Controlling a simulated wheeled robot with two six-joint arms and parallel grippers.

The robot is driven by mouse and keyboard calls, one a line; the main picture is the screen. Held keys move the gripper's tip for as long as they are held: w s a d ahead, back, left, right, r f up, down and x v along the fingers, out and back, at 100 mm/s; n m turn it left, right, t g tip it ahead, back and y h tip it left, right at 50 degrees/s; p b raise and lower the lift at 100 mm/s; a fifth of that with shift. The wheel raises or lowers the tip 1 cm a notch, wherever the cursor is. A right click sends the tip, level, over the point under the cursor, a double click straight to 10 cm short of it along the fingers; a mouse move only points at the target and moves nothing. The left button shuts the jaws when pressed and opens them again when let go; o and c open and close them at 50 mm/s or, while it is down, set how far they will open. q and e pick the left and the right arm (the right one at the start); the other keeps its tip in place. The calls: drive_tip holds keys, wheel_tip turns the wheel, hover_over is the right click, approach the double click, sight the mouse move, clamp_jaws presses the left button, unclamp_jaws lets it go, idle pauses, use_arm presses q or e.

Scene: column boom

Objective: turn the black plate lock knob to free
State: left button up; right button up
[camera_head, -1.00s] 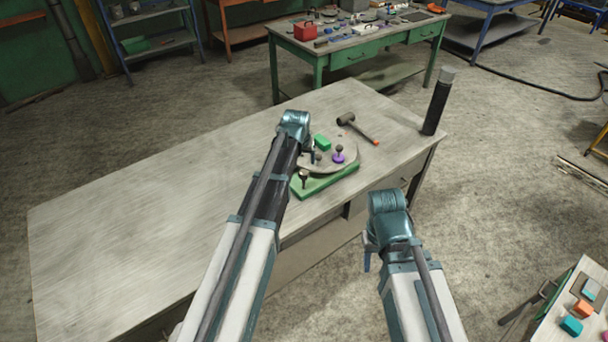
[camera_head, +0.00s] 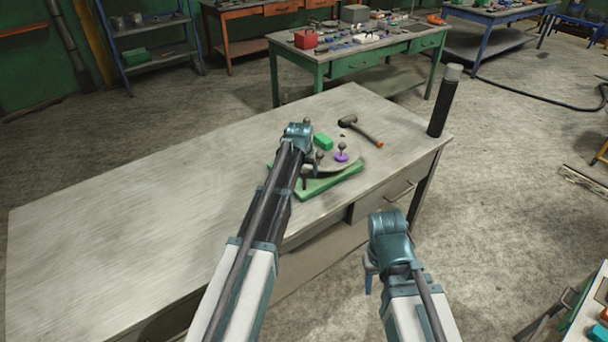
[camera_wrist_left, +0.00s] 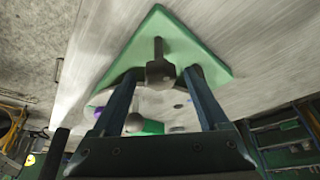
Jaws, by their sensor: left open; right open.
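The green base (camera_head: 335,184) with a round grey plate (camera_head: 350,163) lies on the workbench. In the left wrist view a dark knob (camera_wrist_left: 160,72) with a bar stands near one corner of the green base (camera_wrist_left: 165,35). My left gripper (camera_head: 307,178) is over the plate's near left side and hides part of it. In the wrist view its open fingers (camera_wrist_left: 161,85) lie to either side of the knob, with gaps visible; contact cannot be told. My right gripper (camera_head: 370,282) is open and empty, off the bench's front edge.
A green block (camera_head: 323,141) and a purple-based knob (camera_head: 342,155) are on the plate. A mallet (camera_head: 362,131) lies behind it. A black post (camera_head: 438,105) stands at the bench's right corner. The bench's left side (camera_head: 130,210) is clear.

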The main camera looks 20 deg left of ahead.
use_arm(q)
drive_tip(key=shift+c, duration=0.2)
clamp_jaws()
idle(0.3)
drive_tip(key=n+y, duration=0.1)
drive_tip(key=n, duration=0.3)
drive_tip(key=shift+w+d+g, duration=0.1)
drive_tip(key=shift+d+g, duration=0.05)
drive_tip(key=shift+g, duration=0.15)
drive_tip(key=n+y, duration=0.1)
drive_tip(key=n, duration=0.1)
drive_tip(key=n+g+y, duration=0.1)
drive_tip(key=n, duration=0.2)
drive_tip(key=shift+w+d+n, duration=0.1)
drive_tip(key=shift+n, duration=0.2)
drive_tip(key=n+g, duration=0.1)
drive_tip(key=n, duration=0.3)
drive_tip(key=shift+w+g+y, duration=0.15)
drive_tip(key=shift+g+y, duration=0.25)
drive_tip(key=shift+n+g, duration=0.7)
drive_tip(key=shift+n, duration=1.4)
